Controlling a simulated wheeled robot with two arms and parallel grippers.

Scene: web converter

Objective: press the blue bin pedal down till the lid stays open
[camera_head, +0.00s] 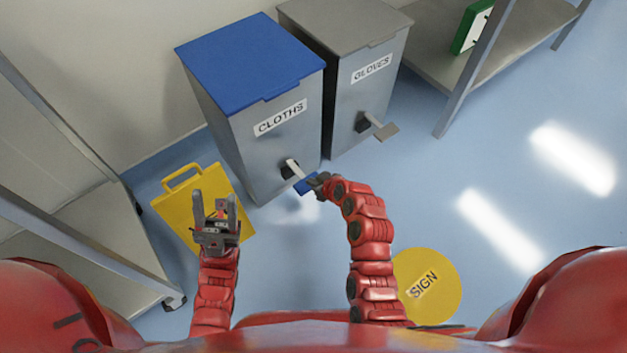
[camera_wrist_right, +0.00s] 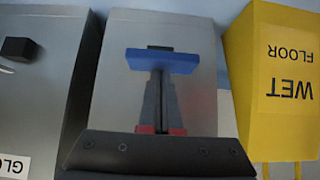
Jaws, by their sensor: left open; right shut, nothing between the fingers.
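The bin labelled CLOTHS (camera_head: 262,150) has a blue lid (camera_head: 250,52), which lies shut on top. Its blue pedal (camera_head: 305,185) sticks out low on the front on a pale arm. My right gripper (camera_head: 318,182) is shut and empty, with its tip at the pedal in the head view. In the right wrist view the blue pedal (camera_wrist_right: 162,61) lies just beyond the closed fingertips (camera_wrist_right: 158,75); I cannot tell whether they touch. My left gripper (camera_head: 215,207) is open and empty, in front of the yellow sign.
A grey bin labelled GLOVES (camera_head: 355,95), with a grey pedal (camera_head: 386,132), stands right of the blue-lidded bin. The yellow wet floor sign (camera_head: 179,187) stands left. A round yellow SIGN disc (camera_head: 436,270) is at lower right. Shelving flanks both sides; floor at right is clear.

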